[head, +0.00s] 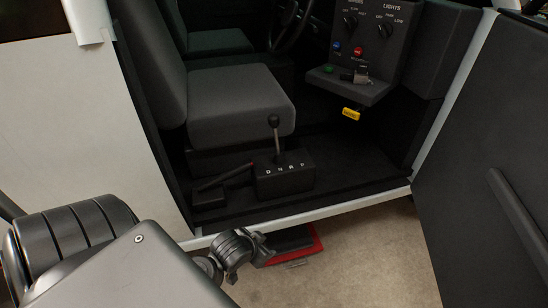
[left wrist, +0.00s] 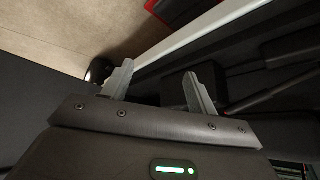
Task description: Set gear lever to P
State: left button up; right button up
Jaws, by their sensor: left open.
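The gear lever (head: 276,140), a thin shaft with a dark round knob, stands on a black box (head: 285,184) on the cab floor in the head view. The box is lettered D, N, R, P from left to right. The lever leans slightly left and rises near D and N; its exact slot is unclear. My left gripper (head: 264,246) is low outside the sill, below the box and apart from the lever. In the left wrist view my left gripper (left wrist: 160,88) is open with nothing between its fingers. The box (left wrist: 208,72) shows partly behind one finger; the lever is hidden there. My right gripper is not in view.
A handbrake-like lever (head: 224,178) lies left of the box. The seat (head: 235,100) is behind it and a control console (head: 350,88) is at upper right. The white sill (head: 345,203) crosses in front. The open door (head: 490,170) stands right. A red object (head: 312,246) lies below.

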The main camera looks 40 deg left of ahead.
pick_arm(q)
jog(key=w+a+r+n+t+y, duration=0.1)
jog(key=w+a+r+t, duration=0.3)
jog(key=w, duration=0.3)
jog(key=w+a+r+n+t, duration=0.1)
jog(key=w+a+r+t, duration=0.1)
jog(key=w+a+r, duration=0.4)
jog(key=n+t+y, duration=0.1)
jog(key=t, duration=0.4)
send_near(271, 122)
jog(key=w, duration=0.4)
jog(key=w+a, duration=0.1)
jog(key=w, duration=0.3)
jog(key=w+a+p, duration=0.1)
jog(key=w, duration=0.3)
jog(key=shift+r, duration=0.1)
grip_shut()
jog(key=shift+r, duration=0.1)
